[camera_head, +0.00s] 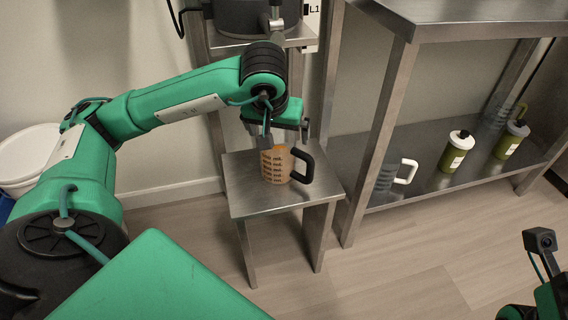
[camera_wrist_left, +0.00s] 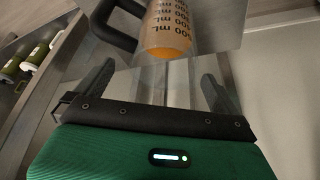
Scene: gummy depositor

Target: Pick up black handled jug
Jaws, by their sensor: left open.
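The black handled jug (camera_head: 276,166) stands upright on a small steel stool (camera_head: 252,203), with its black handle (camera_head: 303,165) pointing right. It is brownish with dark measuring marks. In the left wrist view, part of the jug (camera_wrist_left: 172,28) shows at the top, with an orange end, and its handle (camera_wrist_left: 118,24) lies to the left. My left gripper (camera_head: 285,138) is just above and behind the jug. The right gripper does not show; only part of my right arm is at the lower right.
A steel table (camera_head: 470,18) stands at the right. A white bucket (camera_head: 28,158) is at the far left. The floor in front is clear.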

